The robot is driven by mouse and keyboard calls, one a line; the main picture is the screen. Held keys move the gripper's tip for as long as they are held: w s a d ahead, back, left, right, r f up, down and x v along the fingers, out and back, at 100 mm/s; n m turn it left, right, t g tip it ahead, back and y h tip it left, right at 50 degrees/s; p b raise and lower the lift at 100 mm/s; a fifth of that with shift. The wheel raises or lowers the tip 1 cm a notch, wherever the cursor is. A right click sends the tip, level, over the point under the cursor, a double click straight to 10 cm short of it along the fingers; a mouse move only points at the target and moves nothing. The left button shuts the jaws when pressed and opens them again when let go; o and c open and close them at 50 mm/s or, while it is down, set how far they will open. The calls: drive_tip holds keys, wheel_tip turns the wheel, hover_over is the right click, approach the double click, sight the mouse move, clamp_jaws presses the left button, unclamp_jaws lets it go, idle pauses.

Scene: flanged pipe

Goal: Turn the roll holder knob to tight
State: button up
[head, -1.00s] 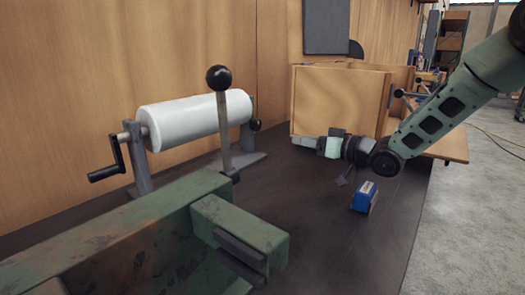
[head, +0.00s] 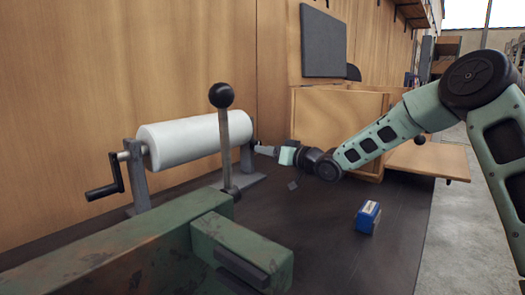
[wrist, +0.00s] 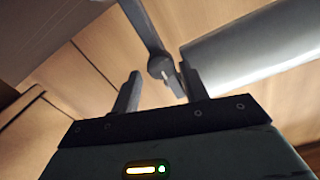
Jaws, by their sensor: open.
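The roll holder carries a white roll (head: 180,141) between two grey posts; its right post (head: 246,158) is partly covered by the roll. My gripper (head: 259,150) reaches in from the right, level with the holder's right end. In the wrist view my gripper (wrist: 159,73) is open, one finger on each side of the dark round knob (wrist: 159,67). The knob sits at the end of the grey post (wrist: 141,22), with the roll (wrist: 255,47) to the right. I cannot tell whether the fingers touch it. The knob is not clear in the head view.
A black crank (head: 104,188) is on the holder's left end. A green vise (head: 150,240) with an upright black-knobbed lever (head: 224,135) stands in front. A blue box (head: 367,217) lies on the dark bench top (head: 330,250). A wooden box (head: 340,112) stands behind my arm.

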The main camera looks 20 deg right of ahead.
drive_tip(key=shift+x, duration=1.25)
drive_tip(key=c, duration=0.7)
